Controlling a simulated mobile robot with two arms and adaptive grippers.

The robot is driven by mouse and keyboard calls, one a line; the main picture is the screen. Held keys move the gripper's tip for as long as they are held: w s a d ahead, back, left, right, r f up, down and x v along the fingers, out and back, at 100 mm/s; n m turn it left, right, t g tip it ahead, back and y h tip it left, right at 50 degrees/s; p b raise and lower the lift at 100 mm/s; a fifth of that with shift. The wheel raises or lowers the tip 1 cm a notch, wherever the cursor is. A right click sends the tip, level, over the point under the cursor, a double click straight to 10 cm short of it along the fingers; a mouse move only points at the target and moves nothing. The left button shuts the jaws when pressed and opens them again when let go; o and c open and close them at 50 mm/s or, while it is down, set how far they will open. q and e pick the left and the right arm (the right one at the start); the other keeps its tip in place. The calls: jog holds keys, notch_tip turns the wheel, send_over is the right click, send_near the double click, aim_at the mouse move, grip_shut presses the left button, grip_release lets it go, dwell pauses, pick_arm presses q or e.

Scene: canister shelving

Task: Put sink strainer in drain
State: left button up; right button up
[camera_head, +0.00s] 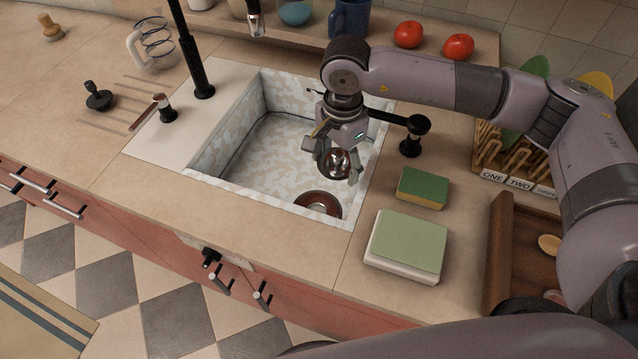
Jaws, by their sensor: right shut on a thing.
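My right gripper (333,174) hangs over the sink basin, pointing down. It is shut on a shiny, round metal piece, which looks like the sink strainer (338,163). The strainer is partly covered by the fingers. The sink (262,160) has speckled grey-white walls and floor. My left gripper is out of view.
A tall black faucet (195,65) stands left of the basin; a black fixture (411,140) stands to its right. A green-and-yellow sponge (424,187) and a light green block on a white base (408,243) lie on the right counter. A brown wooden tray (503,235) is beyond them.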

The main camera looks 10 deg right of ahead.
aim_at(319, 160)
jog(key=w+a+f+m, duration=0.1)
jog(key=m, duration=0.1)
jog(key=w+a+f+m, duration=0.1)
jog(key=m, duration=0.1)
jog(key=w+a+f+m, duration=0.1)
jog(key=m, duration=0.1)
jog(key=shift+w, duration=0.2)
notch_tip(319, 160, down, 13)
jog(key=m+b, duration=0.1)
jog(key=b, duration=0.1)
jog(key=shift+w+a+r+m, duration=0.2)
jog(key=shift+w+m, duration=0.1)
jog(key=shift+w, duration=0.1)
jog(key=shift+f+b, duration=4.25)
jog(key=shift+b, duration=0.2)
